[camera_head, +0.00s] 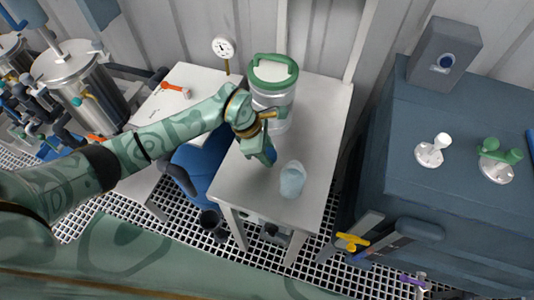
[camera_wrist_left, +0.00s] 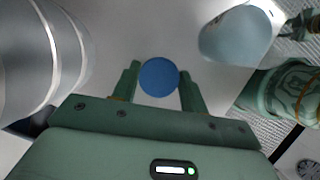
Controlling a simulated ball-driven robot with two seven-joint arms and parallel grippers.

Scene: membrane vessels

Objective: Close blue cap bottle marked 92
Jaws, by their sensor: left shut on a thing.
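A pale blue, translucent bottle (camera_head: 292,180) stands on the white table, near its front edge. No number on it is legible. A pale bluish vessel that looks like the same bottle shows at the upper right of the left wrist view (camera_wrist_left: 232,38). My left gripper (camera_head: 265,156) is just left of the bottle, apart from it, above the table. In the left wrist view its two fingers are shut on a round blue cap (camera_wrist_left: 158,77). My right gripper is not in view.
A blue chair (camera_head: 200,165) is at the table's front left. A dark blue cabinet (camera_head: 440,185) stands to the right.

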